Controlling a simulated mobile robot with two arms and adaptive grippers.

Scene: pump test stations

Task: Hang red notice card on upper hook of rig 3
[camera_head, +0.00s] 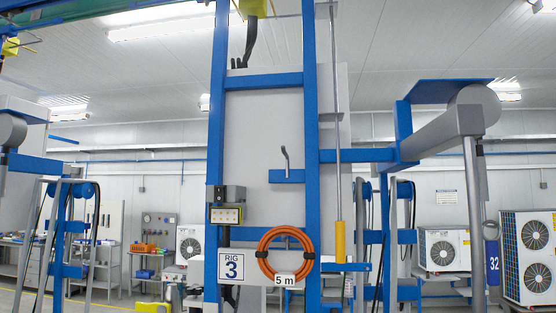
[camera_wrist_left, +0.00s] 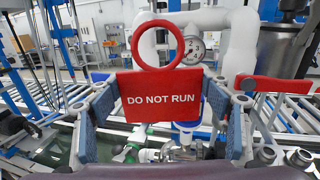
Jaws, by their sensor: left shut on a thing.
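The red notice card (camera_wrist_left: 160,101) reads "DO NOT RUN" and has a red ring (camera_wrist_left: 135,55) on top. My left gripper (camera_wrist_left: 161,92) is shut on the card, with one finger at each side edge. Neither gripper shows in the head view.
A thin pole with a yellow grip (camera_head: 340,240) stands at the right. In the left wrist view, a red lever (camera_wrist_left: 280,86), white pipes and a gauge (camera_wrist_left: 194,48) lie beyond the card.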

